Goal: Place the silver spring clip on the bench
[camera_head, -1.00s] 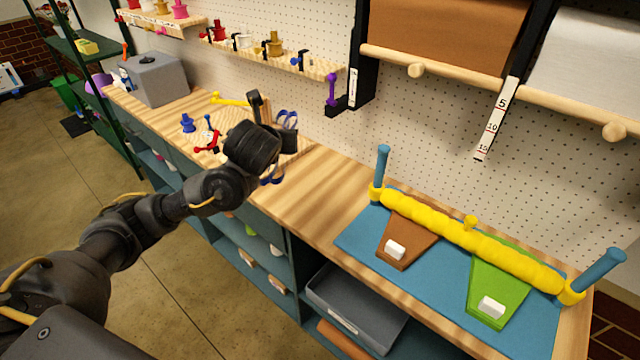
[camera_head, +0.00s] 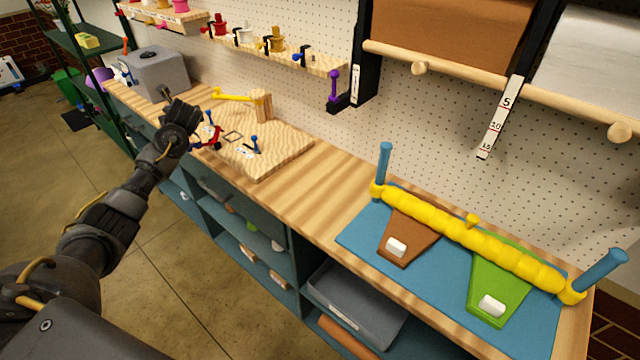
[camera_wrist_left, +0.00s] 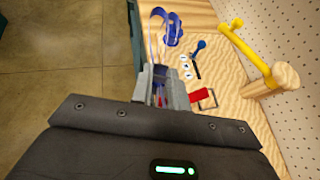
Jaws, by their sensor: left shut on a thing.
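My left gripper (camera_head: 182,112) is over the left part of the bench (camera_head: 320,195), beside the wooden board (camera_head: 275,160). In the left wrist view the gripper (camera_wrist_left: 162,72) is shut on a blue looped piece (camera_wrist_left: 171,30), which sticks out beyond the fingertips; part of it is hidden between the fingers. I cannot pick out a silver spring clip with certainty. A red clamp (camera_wrist_left: 199,95) and a small blue lever (camera_wrist_left: 200,46) show beside the gripper. My right gripper is not in view.
A yellow arm on a wooden post (camera_head: 262,103) stands behind the board. A grey box (camera_head: 155,75) stands at the far left. A blue mat (camera_head: 360,238) with a yellow roller (camera_head: 440,228) covers the right end. Bare bench lies between board and mat.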

